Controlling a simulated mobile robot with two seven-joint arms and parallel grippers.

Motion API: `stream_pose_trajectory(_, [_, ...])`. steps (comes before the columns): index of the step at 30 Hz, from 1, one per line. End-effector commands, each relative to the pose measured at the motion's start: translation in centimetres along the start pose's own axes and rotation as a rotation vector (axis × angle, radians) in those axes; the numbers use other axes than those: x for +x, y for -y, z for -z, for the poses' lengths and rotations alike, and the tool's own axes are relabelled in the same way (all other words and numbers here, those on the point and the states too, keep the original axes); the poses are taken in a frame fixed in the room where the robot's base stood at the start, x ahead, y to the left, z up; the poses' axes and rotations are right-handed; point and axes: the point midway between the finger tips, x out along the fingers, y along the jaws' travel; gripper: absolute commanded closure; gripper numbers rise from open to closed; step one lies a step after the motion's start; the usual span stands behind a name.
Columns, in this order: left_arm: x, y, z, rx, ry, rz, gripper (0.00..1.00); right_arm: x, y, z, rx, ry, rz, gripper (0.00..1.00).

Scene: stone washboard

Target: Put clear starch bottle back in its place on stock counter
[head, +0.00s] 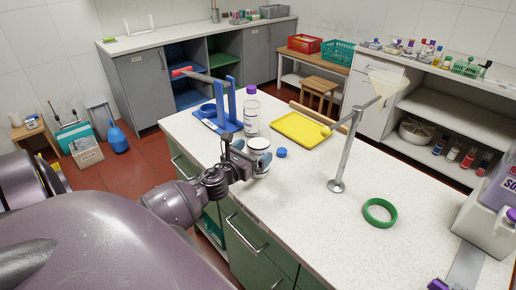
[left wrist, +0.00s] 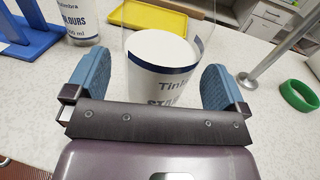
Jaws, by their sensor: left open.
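A clear bottle (head: 259,146) with a white label and white contents stands on the speckled worktop (head: 340,225). In the left wrist view this bottle (left wrist: 162,60) shows part of its label, beginning "Tinti" and a cut-off second word that looks like "STA". My left gripper (left wrist: 157,85) is open, with one blue finger on each side of the bottle. In the head view my left gripper (head: 246,160) is low over the worktop at the bottle. The bottle's lower part is hidden behind the gripper. My right gripper is not in view.
A taller purple-capped bottle (head: 251,112) and blue stand (head: 227,118) are just behind. A side counter (head: 440,88) with several small bottles is back right.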

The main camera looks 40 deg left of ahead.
Motion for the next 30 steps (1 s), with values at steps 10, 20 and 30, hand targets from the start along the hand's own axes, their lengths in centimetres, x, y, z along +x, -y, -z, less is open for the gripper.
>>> stream_pose_trajectory(10, [-6.2,0.0,0.1,0.001,-0.001,-0.001,0.0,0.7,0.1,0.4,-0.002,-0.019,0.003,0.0])
stream_pose_trajectory(20, [-8.9,0.0,0.1,-0.012,-0.002,-0.002,0.0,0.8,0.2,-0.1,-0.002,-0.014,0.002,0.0])
stream_pose_trajectory(30, [-12.4,2.9,6.7,-0.854,-0.129,-0.12,0.0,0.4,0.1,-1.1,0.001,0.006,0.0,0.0])
